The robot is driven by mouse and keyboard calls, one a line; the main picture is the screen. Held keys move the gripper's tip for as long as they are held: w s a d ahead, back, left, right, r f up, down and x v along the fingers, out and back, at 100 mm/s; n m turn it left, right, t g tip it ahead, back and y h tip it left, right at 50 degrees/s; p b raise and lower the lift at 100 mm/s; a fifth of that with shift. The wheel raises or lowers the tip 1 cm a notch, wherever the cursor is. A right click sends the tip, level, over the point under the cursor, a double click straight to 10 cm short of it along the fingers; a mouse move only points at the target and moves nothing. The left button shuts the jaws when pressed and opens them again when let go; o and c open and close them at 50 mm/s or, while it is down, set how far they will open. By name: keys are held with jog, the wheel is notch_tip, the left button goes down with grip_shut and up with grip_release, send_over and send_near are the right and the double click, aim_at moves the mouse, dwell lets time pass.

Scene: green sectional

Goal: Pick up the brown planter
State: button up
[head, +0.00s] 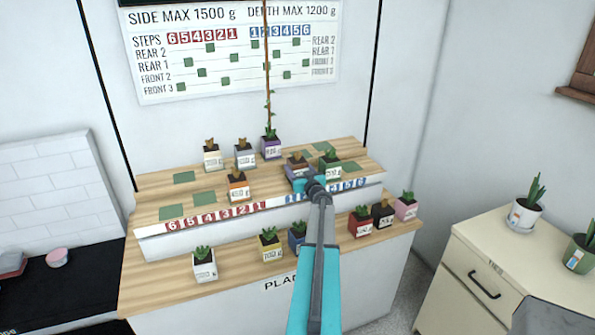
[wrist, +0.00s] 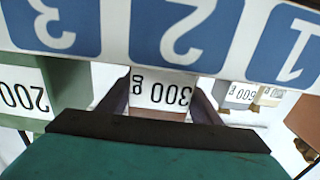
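The brown planter looks to be the brownish, slightly purple pot (head: 297,164) on the upper step of the wooden stand; its colour is hard to tell because my gripper covers part of it. My gripper (head: 308,184) is at the front of this pot, over the number strip. In the wrist view my gripper's two fingers (wrist: 160,103) stand apart, one on each side of an upside-down "300 g" label (wrist: 162,92). The pot around that label is mostly hidden, and no firm contact shows.
A green planter (head: 330,163) is close on the right, an orange one (head: 237,186) farther left. The number strip (wrist: 180,30) crosses very near the wrist camera. Blue (head: 297,239) and red (head: 360,227) planters stand on the lower step, either side of my arm.

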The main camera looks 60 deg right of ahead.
aim_at(297, 160)
jog(key=c, duration=0.6)
jog(key=shift+r, duration=0.15)
jog(key=shift+r, duration=0.35)
notch_tip(297, 160, up, 3)
jog(key=shift+a+f+b, duration=0.1)
jog(key=shift+f+b, duration=0.05)
jog(key=shift+b, duration=0.3)
jog(key=v, duration=0.5)
jog(key=r+b+v, duration=0.1)
jog(key=v, duration=0.4)
jog(key=b+v, duration=0.1)
jog(key=v, duration=0.4)
jog(key=shift+s+a+r, duration=0.15)
jog(key=shift+a+r, duration=0.05)
jog(key=shift+a, duration=0.35)
